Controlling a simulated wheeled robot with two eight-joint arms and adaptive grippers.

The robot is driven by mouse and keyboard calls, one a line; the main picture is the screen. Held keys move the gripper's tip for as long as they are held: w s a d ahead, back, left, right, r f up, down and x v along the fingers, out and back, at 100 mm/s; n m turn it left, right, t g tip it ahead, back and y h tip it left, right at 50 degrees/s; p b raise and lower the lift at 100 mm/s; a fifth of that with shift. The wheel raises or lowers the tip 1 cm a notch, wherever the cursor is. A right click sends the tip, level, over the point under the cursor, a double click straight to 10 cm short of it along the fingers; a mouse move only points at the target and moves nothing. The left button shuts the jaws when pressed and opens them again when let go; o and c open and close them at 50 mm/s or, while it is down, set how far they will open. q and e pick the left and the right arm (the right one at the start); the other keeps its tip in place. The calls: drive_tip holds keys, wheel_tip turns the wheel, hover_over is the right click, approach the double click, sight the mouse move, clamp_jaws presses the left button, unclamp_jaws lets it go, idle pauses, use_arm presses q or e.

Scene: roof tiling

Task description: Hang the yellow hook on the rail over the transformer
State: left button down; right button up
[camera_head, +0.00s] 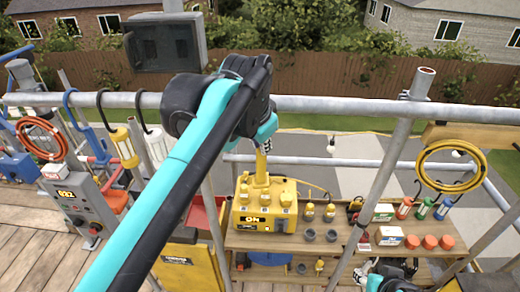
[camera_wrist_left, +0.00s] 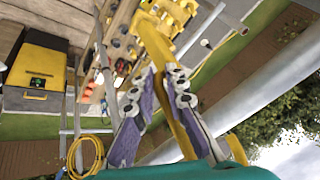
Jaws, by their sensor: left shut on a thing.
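The yellow transformer (camera_head: 263,222) stands on a wooden shelf below the rail, with an "ON" label on its front. The rail (camera_head: 330,104) is a grey horizontal pipe; it also crosses the left wrist view (camera_wrist_left: 265,92). My left gripper (camera_head: 264,145) is above the transformer, its fingers largely hidden by my arm. It is shut on the yellow hook (camera_head: 261,168), whose shaft points down toward the transformer. In the left wrist view the shaft (camera_wrist_left: 158,55) passes between the purple-padded fingers (camera_wrist_left: 160,115). I cannot tell whether the hook touches the rail. My right gripper (camera_head: 388,272) is partly in view at the bottom.
Yellow (camera_head: 122,148) and white (camera_head: 155,146) lamps hang from black hooks on the rail at left. A sloping pole (camera_head: 375,190) stands right of the transformer. A coiled yellow cable (camera_head: 425,170) hangs at right. Small jars and boxes crowd the shelf (camera_head: 335,238).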

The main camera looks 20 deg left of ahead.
use_arm(q)
drive_tip(key=w+a, duration=0.2)
drive_tip(key=w, duration=0.9)
drive_tip(key=shift+f+b, duration=1.35)
drive_tip(key=shift+f, duration=0.95)
